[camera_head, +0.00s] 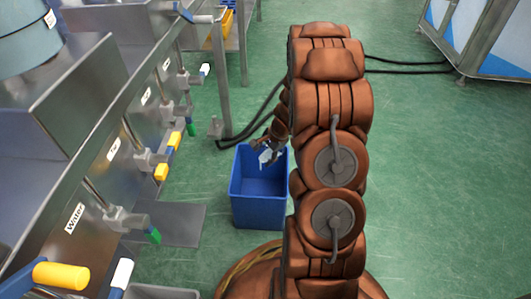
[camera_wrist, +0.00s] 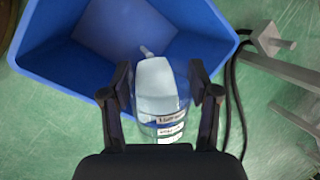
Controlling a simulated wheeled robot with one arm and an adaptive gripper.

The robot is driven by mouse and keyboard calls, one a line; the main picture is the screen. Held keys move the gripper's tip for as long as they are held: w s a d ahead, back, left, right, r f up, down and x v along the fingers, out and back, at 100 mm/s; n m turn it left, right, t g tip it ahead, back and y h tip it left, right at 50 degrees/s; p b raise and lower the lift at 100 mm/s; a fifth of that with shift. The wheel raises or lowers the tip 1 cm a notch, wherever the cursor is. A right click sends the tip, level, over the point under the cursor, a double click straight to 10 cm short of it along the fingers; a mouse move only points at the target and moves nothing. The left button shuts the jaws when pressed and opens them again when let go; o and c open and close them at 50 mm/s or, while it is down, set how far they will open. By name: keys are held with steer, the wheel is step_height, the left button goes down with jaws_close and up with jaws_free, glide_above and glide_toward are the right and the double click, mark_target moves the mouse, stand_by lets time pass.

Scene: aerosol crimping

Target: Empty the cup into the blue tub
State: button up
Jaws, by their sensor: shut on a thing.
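The blue tub (camera_head: 258,213) stands on the green floor, open at the top, in the head view. It also shows in the wrist view (camera_wrist: 45,45), where its inside looks empty. My gripper (camera_head: 266,148) is over the tub's far part, largely hidden by its own dark fingers. In the wrist view my gripper (camera_wrist: 165,88) is shut on a clear cup (camera_wrist: 170,130) with white labels, mouth toward the tub. A whitish piece (camera_wrist: 153,78) with a thin stem shows at the cup's mouth; whether it is inside or sliding out I cannot tell.
A steel bench (camera_head: 75,190) with taps and a "Water" label runs along the left. A metal leg (camera_head: 220,90) and black hoses (camera_head: 245,130) lie behind the tub. Open green floor (camera_head: 450,180) is at the right.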

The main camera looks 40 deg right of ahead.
steer(key=shift+a+f+h+b, duration=0.4)
steer(key=shift+f+h, duration=0.2)
steer(key=shift+h, duration=0.5)
steer(key=shift+a+n+h+p, duration=0.2)
steer(key=shift+n+h+p, duration=0.05)
steer(key=shift+h, duration=0.55)
steer(key=shift+a+n+h+p, duration=0.15)
steer(key=shift+n+h+p, duration=0.1)
steer(key=shift+h, duration=0.55)
steer(key=shift+r, duration=0.1)
